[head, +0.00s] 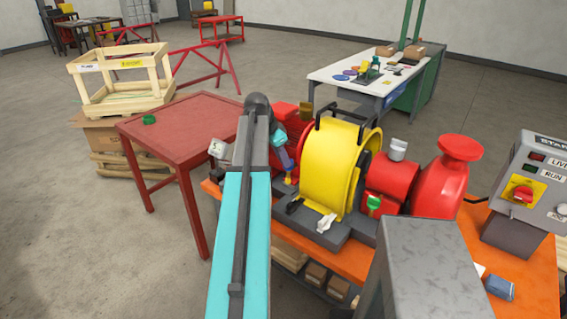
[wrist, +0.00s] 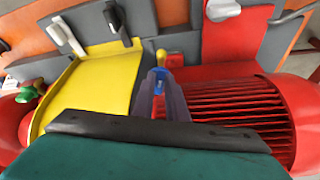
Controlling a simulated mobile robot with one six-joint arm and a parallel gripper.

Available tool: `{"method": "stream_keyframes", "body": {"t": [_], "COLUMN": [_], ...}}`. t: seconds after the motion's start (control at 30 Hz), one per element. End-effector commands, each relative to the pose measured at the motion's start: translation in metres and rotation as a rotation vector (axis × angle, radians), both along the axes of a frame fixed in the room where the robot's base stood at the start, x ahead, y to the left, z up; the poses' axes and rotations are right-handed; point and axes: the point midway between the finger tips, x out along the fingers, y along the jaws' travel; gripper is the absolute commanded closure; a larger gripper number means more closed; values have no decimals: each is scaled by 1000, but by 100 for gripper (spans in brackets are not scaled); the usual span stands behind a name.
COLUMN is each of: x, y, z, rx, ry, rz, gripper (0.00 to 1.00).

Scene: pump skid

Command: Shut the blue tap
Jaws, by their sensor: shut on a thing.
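The blue tap (head: 287,162) is at the left end of the pump, beside the yellow guard, with a brass-coloured part below it. In the wrist view the blue tap's handle (wrist: 160,78) sits between the two fingers of my gripper (wrist: 162,88), which is shut on it. In the head view my gripper (head: 284,157) comes down over the tap from the end of my turquoise arm. The fingers hide part of the handle, and I cannot tell its exact angle.
The yellow guard (head: 331,165) stands close on the right of my gripper. A black lever (head: 293,207), a white lever (head: 326,222) and a green tap (head: 374,203) are nearby. A red table (head: 185,125) is at the left, and a grey control box (head: 535,185) at the right.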

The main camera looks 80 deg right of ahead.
Motion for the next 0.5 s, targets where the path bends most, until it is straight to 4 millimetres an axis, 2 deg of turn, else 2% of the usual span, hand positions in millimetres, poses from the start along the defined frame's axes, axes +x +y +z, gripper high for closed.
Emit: {"method": "stream_keyframes", "body": {"t": [0.03,0.5], "x": [1,3], "y": [-7,-16], "z": [1,2], "rx": [-12,-15], "ry": [2,2], "rz": [-37,-480], "gripper": [100,100]}}
